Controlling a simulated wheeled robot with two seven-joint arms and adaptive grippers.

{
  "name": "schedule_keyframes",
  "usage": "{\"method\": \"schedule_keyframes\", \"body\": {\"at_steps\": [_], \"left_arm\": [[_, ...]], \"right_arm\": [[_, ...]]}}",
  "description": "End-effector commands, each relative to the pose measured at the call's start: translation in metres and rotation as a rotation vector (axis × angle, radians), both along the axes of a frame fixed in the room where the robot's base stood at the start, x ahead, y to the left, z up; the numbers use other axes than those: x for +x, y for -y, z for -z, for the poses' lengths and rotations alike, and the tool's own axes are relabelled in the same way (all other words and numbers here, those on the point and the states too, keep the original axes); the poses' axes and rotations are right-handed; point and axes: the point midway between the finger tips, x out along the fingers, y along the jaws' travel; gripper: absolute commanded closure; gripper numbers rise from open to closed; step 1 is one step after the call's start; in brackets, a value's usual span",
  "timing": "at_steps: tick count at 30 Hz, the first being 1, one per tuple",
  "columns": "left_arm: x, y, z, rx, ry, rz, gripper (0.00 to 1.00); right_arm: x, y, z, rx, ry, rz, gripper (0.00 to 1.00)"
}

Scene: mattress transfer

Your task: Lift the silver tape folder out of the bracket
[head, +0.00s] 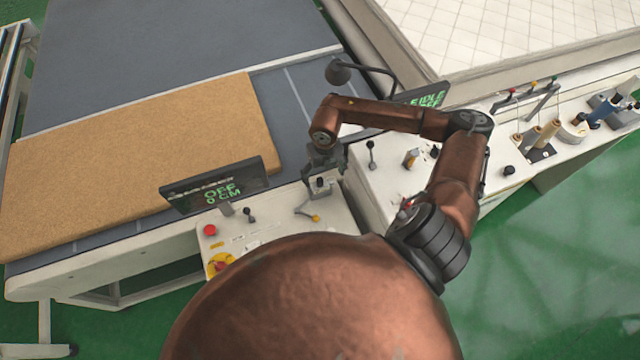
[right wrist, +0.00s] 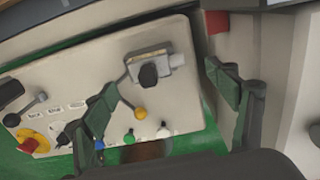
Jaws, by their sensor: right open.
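The silver tape folder (head: 319,187) appears to be the small grey metal block with a black knob on the white control panel (head: 270,222). In the right wrist view, the folder (right wrist: 176,61) lies ahead between the fingers, near the panel's upper right. I cannot clearly tell the bracket apart from the folder. My right gripper (head: 324,165) is just above and behind the folder in the head view. Its fingers (right wrist: 160,83) are spread wide and hold nothing. I cannot tell if they touch the folder. My left gripper is in neither view.
A lever with a yellow knob (right wrist: 140,113) is close to the folder. A red button (head: 210,230), a black-knobbed lever (head: 249,215) and a display (head: 213,187) are to the left. A second white panel (head: 385,190) is to the right. A brown mattress (head: 130,150) lies at left.

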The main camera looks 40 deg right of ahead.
Motion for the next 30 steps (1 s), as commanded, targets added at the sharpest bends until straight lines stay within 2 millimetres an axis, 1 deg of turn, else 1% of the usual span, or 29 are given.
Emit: {"method": "schedule_keyframes", "body": {"at_steps": [2,6,10,13,19,30], "left_arm": [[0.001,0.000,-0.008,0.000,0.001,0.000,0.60],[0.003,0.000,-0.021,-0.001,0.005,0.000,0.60],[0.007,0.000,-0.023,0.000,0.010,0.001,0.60],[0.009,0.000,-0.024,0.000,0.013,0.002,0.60],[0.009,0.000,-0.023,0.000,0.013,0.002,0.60],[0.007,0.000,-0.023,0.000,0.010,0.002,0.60]], "right_arm": [[0.000,-0.002,0.007,0.001,-0.004,0.001,0.20],[0.001,-0.006,0.027,0.002,-0.005,0.000,0.20],[0.002,-0.005,0.044,0.001,-0.002,-0.002,0.20],[0.003,-0.005,0.050,0.000,-0.001,-0.003,0.20],[0.003,-0.006,0.051,-0.001,-0.001,-0.004,0.20],[0.003,-0.006,0.050,-0.001,-0.001,-0.005,0.46]]}}
